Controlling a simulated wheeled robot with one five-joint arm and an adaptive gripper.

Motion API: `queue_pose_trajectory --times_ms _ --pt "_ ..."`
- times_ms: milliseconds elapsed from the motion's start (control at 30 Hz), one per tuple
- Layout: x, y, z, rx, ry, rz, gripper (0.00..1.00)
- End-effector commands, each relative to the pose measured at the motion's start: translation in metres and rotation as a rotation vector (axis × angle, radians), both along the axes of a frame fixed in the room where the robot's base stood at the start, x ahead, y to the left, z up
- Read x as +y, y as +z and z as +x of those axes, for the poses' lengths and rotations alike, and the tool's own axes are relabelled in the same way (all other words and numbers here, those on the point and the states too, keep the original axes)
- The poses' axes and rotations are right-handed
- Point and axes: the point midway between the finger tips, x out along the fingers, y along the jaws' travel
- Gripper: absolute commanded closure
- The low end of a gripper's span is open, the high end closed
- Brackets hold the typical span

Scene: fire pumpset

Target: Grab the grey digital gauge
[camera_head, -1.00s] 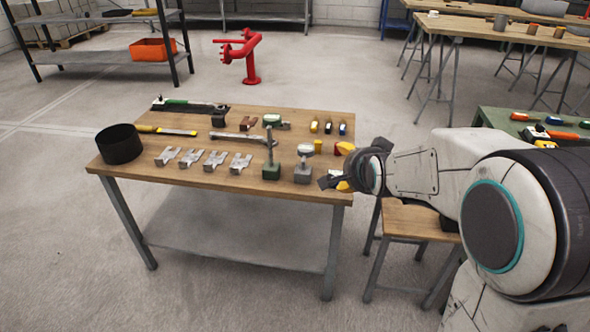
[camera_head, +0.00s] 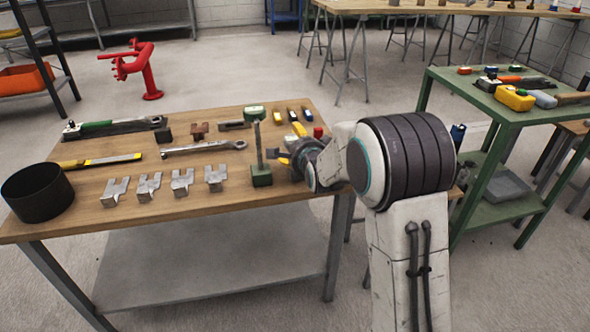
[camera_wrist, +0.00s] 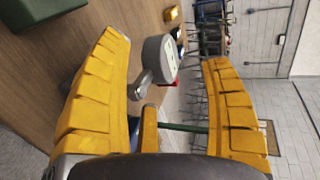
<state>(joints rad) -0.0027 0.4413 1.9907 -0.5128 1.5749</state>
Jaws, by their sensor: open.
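The grey digital gauge (camera_wrist: 160,62), with a round body, pale display and short stem, shows in the wrist view between the two yellow fingers of my gripper (camera_wrist: 167,50). It looks nearer the left finger, with a gap on both sides. My gripper is open and holds nothing. How far the gauge sits between the fingers is hard to tell.
Metal brackets (camera_head: 149,187), a wrench (camera_head: 205,147) and a black cylinder (camera_head: 37,192) lie further left. Small coloured items (camera_head: 292,115) stand behind. A green table (camera_head: 500,118) is at the right.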

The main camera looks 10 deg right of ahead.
Motion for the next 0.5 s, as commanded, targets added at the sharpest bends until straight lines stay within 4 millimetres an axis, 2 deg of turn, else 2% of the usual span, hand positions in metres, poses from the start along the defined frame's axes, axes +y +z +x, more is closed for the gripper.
queue_pose_trajectory --times_ms 500 --pt "0.001 -0.019 0.044 0.001 0.002 -0.002 0.27"
